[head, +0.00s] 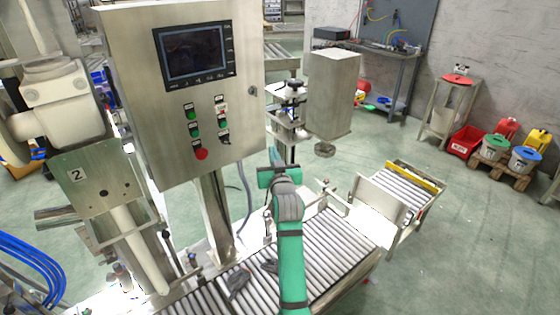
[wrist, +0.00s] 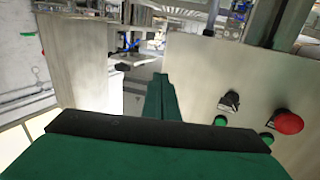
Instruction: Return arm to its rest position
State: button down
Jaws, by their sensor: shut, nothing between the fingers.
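My green arm (head: 291,250) rises from the bottom of the head view, over the roller conveyor. My gripper (head: 270,174) is at its top end, just right of the control cabinet's lower right edge. In the wrist view the two green fingers (wrist: 161,85) are together, with nothing held between them. The fingers' exact distance from the cabinet cannot be told.
The control cabinet (head: 140,80) has a screen and a red button (head: 201,154); its button face (wrist: 240,80) is close on the wrist view's right. A metal box (head: 333,95) hangs right of my gripper. The roller conveyor (head: 335,240) is below. Open floor (head: 470,260) lies right.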

jog(key=s+a+f+m+h, duration=0.1)
jog(key=s+f+m+h, duration=0.1)
jog(key=s+f, duration=2.15)
jog(key=s+f+g, duration=0.1)
jog(key=s+f, duration=0.1)
jog(key=s, duration=0.8)
jog(key=s+f, duration=0.3)
jog(key=s, duration=0.7)
jog(key=s+r, duration=0.3)
jog(key=s, duration=0.8)
jog(key=s+r+g, duration=0.1)
jog(key=s+r, duration=0.2)
jog(key=s, duration=0.9)
jog(key=shift+n, duration=0.3)
jog(key=shift+a, duration=0.1)
